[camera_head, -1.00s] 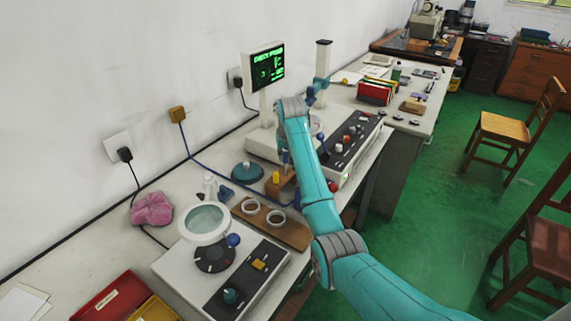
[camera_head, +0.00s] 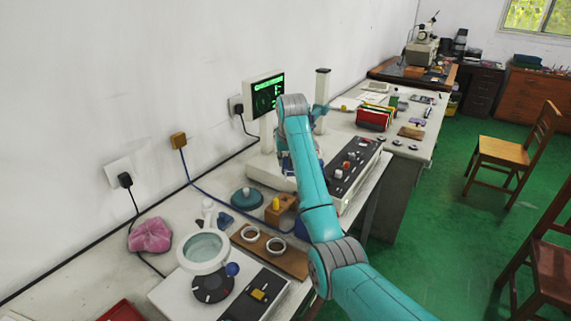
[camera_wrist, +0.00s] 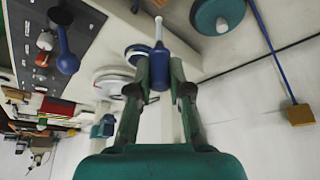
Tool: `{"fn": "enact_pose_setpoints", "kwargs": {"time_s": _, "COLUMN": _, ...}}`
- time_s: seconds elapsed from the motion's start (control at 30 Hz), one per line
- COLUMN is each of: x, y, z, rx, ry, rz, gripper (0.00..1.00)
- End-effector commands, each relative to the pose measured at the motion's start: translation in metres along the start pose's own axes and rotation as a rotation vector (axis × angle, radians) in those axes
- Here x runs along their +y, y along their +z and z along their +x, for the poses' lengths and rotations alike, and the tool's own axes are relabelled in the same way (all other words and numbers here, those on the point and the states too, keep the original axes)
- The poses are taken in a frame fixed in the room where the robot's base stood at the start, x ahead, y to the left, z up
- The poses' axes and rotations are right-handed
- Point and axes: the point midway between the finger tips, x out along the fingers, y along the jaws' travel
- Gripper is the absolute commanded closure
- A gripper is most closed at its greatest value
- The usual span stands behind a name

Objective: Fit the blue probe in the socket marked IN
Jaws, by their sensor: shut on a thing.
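The blue probe (camera_wrist: 158,75), with a white tip pointing away from my palm, is between the fingers of my gripper (camera_wrist: 160,78) in the wrist view. My gripper is shut on it and holds it in the air. In the head view my arm mostly hides the gripper and probe, above the white tester (camera_head: 262,172) with the screen. The tester's dark panel (camera_head: 352,168) carries several knobs and also shows in the wrist view (camera_wrist: 40,30). No socket marked IN can be read in either view.
A wooden block (camera_head: 282,212) with a yellow-topped item stands in front of the tester. A teal round thing (camera_head: 246,198), a brown board (camera_head: 290,262) with two rings and a magnifier device (camera_head: 204,252) are nearer. A blue cable (camera_head: 215,193) runs along the wall.

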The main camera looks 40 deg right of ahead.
Motion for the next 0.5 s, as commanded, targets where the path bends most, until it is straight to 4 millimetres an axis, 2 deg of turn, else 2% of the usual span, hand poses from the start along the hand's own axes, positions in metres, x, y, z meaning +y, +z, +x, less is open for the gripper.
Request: {"fn": "enact_pose_setpoints", "kwargs": {"time_s": 0.5, "x": 0.000, "y": -0.011, "z": -0.025, "rx": 0.001, "ry": 0.000, "rz": 0.000, "gripper": 1.00}}
